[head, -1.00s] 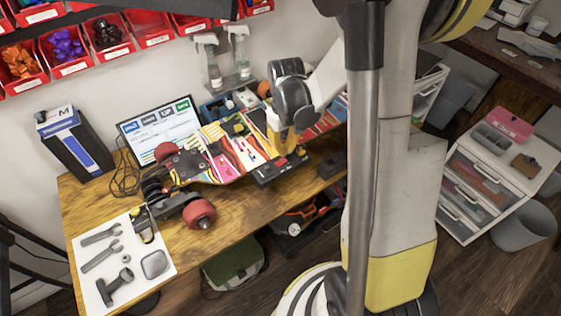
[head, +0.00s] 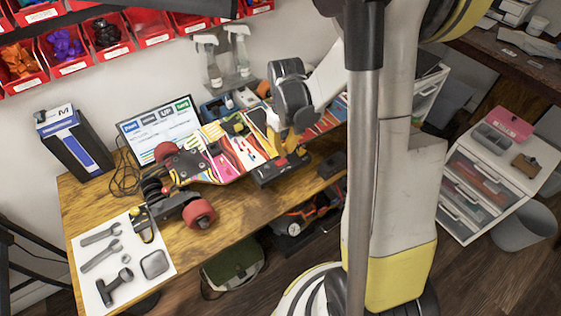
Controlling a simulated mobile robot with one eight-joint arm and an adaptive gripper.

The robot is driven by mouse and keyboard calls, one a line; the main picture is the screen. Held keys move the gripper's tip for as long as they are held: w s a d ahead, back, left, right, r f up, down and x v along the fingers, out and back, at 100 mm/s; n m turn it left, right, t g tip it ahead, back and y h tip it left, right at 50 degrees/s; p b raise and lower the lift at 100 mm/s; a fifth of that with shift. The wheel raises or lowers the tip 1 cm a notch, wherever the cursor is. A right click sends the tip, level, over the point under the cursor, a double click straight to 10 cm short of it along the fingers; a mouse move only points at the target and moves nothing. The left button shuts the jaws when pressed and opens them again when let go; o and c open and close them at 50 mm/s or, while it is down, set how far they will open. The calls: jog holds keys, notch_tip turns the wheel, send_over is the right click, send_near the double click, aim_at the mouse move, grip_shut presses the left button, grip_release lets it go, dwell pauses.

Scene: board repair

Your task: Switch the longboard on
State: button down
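The longboard (head: 228,155) lies upside down across the wooden table in the head view, with a colourful underside and red wheels. One red wheel (head: 199,213) is at its near left end. A black box (head: 279,167) sits along the board's near edge, below my arm. My gripper (head: 277,148) is over the middle of the board, close to this box. Its fingers are small and partly hidden by my arm, so I cannot tell whether they touch anything or how far apart they are. No switch can be made out.
A screen (head: 160,130) stands behind the board, beside a blue and black box (head: 74,143). A white mat (head: 118,283) with grey tools lies at the table's left front. Spray bottles (head: 239,52) stand at the wall. Red bins (head: 66,50) hang above.

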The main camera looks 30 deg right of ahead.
aim_at(285, 159)
jog(key=shift+f+b, duration=1.6)
jog(key=shift+f, duration=0.3)
dwell(0.6)
jog(key=shift+r, duration=0.15)
jog(key=shift+r+p, duration=2.5)
jog(key=shift+r, duration=0.9)
jog(key=shift+a+r, duration=0.15)
jog(key=shift+r, duration=0.05)
jog(key=s+a+r+t+b, duration=0.2)
jog(key=s+a+r+t, duration=0.5)
jog(key=s+a+r, duration=0.4)
notch_tip(285, 159, up, 2)
jog(key=shift+a+b, duration=0.3)
jog(key=shift+a, duration=0.8)
jog(key=shift+w+m, duration=0.15)
jog(key=shift+m, duration=0.15)
